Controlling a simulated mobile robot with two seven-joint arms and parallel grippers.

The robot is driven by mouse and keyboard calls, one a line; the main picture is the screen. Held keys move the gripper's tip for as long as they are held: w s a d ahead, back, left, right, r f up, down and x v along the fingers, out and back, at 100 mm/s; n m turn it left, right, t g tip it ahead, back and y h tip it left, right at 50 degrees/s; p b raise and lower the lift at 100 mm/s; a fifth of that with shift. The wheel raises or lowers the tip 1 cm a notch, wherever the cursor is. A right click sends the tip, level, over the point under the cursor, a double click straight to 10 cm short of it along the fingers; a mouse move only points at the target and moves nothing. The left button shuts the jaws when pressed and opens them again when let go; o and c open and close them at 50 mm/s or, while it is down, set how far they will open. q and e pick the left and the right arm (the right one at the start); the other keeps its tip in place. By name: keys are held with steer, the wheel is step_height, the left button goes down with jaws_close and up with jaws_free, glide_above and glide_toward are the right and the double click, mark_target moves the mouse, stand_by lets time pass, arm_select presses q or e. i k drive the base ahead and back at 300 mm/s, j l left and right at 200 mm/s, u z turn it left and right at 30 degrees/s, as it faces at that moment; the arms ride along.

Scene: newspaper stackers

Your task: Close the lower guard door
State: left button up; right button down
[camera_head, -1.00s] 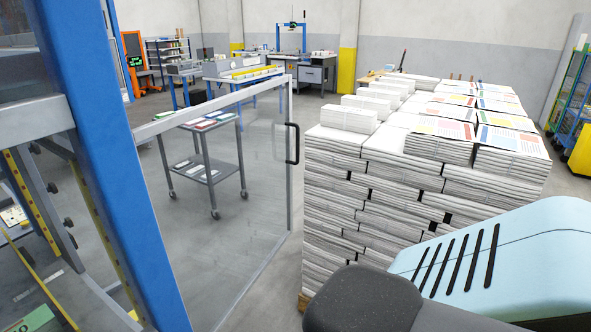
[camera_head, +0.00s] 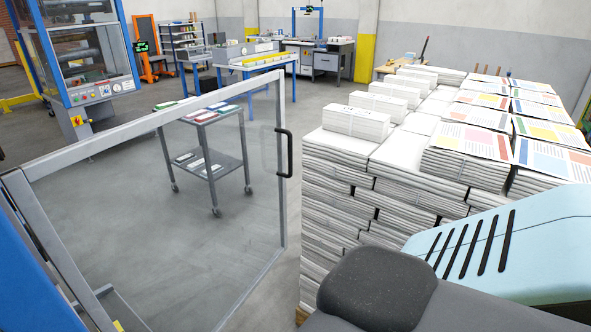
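The lower guard door (camera_head: 279,205) is a clear panel in a grey metal frame. It stands swung open, with its hinge side at the left near a blue machine post (camera_head: 24,280). Its black handle (camera_head: 288,153) is on the far right edge of the frame, close to the paper stack. Part of my own arm, light blue and dark grey, fills the lower right. Neither of my grippers shows in the view.
A tall pallet stack of newspapers (camera_head: 335,215) stands right beside the door's handle edge. A grey wheeled cart (camera_head: 230,160) is visible through the panel. A blue-framed machine (camera_head: 85,60) and workbenches (camera_head: 262,70) stand farther back.

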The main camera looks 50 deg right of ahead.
mark_target(16, 181)
steer(key=i+l, duration=0.1)
steer(key=l, duration=0.9)
steer(key=i+l, duration=0.15)
steer(key=l, duration=0.35)
